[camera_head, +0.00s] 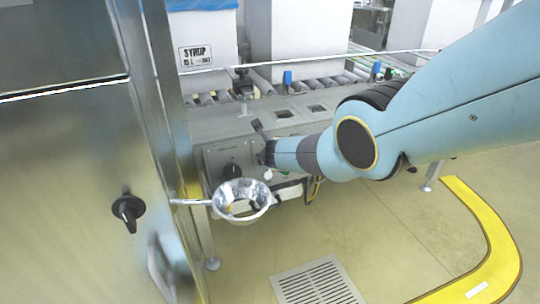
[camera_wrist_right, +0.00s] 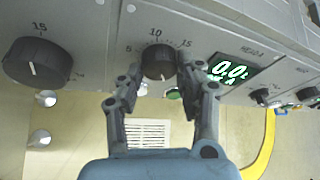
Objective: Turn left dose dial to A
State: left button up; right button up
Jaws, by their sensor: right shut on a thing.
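In the right wrist view, a black dial (camera_wrist_right: 158,60) with a white pointer line sits on the grey control panel (camera_wrist_right: 200,25), under a scale marked 5, 10 and 15. My right gripper (camera_wrist_right: 160,75) is shut on this dial, one finger on each side. Its pointer appears to point down, away from the numbers. A larger black dial (camera_wrist_right: 36,64) is further left. In the head view my right gripper (camera_head: 266,152) is at the panel front, largely hidden by its arm. My left gripper is not in view.
A steel funnel (camera_head: 240,212) on a rod juts out below the panel. A metal cabinet (camera_head: 70,150) with a black knob (camera_head: 127,208) stands at left. Smaller knobs (camera_wrist_right: 262,96) lie right of the display. The floor has a grate (camera_head: 316,284).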

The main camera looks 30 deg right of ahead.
jog(key=shift+f, duration=0.1)
jog(key=o, duration=1.1)
jog(key=shift+o, duration=0.2)
jog(key=shift+s, duration=0.1)
jog(key=s+a, duration=0.6)
jog(key=s, duration=0.5)
jog(key=shift+s+r, duration=0.2)
jog(key=shift+r, duration=0.2)
